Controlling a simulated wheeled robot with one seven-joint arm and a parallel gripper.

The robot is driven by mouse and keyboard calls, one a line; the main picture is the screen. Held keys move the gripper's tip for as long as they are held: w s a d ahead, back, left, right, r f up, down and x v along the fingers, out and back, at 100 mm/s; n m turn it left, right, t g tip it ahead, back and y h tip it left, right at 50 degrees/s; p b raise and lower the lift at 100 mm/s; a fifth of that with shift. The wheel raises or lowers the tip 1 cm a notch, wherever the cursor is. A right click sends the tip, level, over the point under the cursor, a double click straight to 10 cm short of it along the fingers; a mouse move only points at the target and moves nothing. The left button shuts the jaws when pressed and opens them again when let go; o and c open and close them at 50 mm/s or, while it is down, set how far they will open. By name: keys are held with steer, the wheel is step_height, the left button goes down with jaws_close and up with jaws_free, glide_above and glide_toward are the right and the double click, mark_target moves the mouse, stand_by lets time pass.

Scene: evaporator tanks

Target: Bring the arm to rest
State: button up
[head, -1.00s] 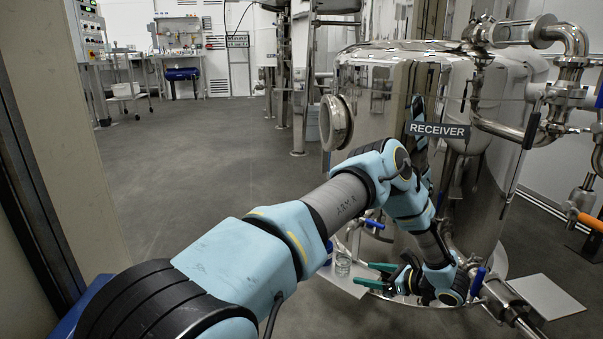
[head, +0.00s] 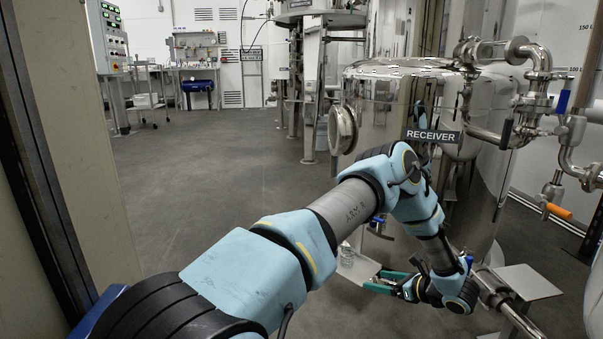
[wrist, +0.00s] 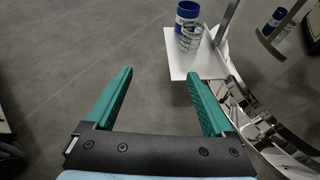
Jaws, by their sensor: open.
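My arm reaches forward from the lower left in the head view and bends down in front of the steel receiver tank (head: 385,110). My gripper (head: 374,283) is low beside the tank's base, its green fingers pointing left. In the wrist view my gripper (wrist: 160,74) is open, with only grey floor between its fingers. A clear glass jar (wrist: 191,39) and a blue container (wrist: 187,12) stand on a pale plate (wrist: 178,64) beyond the right finger, apart from it. The jar also shows in the head view (head: 347,254), left of my gripper.
Steel pipes and valves (head: 545,80) crowd the right side. A pipe (head: 510,310) runs low beside my wrist, close to a flat pale plate (head: 525,282). A wall edge (head: 80,150) stands at the left. The floor (head: 220,175) at the middle left is clear.

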steer(key=w+r+m+t+h+p, duration=0.1)
steer(key=w+r+m+h+p, duration=0.1)
steer(key=w+r+m+h, duration=0.35)
steer(key=w+r+m+h+p, duration=0.1)
steer(key=w+r+m+h, duration=0.1)
steer(key=w+r+m, duration=0.6)
steer(key=s+a+r+m+g+h+p, duration=0.1)
steer(key=s+a+r+m+h+p, duration=0.2)
steer(key=r+m, duration=0.6)
steer(key=s+a+r+m+g+y+p, duration=0.1)
steer(key=s+a+r+m+g, duration=0.25)
steer(key=s+a+m, duration=0.45)
steer(key=s+a+r+m+g+p, duration=0.15)
steer(key=s+a+r+m, duration=0.25)
steer(key=s+a+m, duration=0.5)
steer(key=s+a+r+m+g+y+p, duration=0.1)
steer(key=s+a+r+m+g, duration=0.3)
steer(key=s+a, duration=0.65)
step_height(320, 180, up, 37)
steer(key=d+m+p, duration=0.1)
steer(key=p, duration=3.6)
steer(key=shift+w+p, duration=0.15)
steer(key=shift+p, duration=0.15)
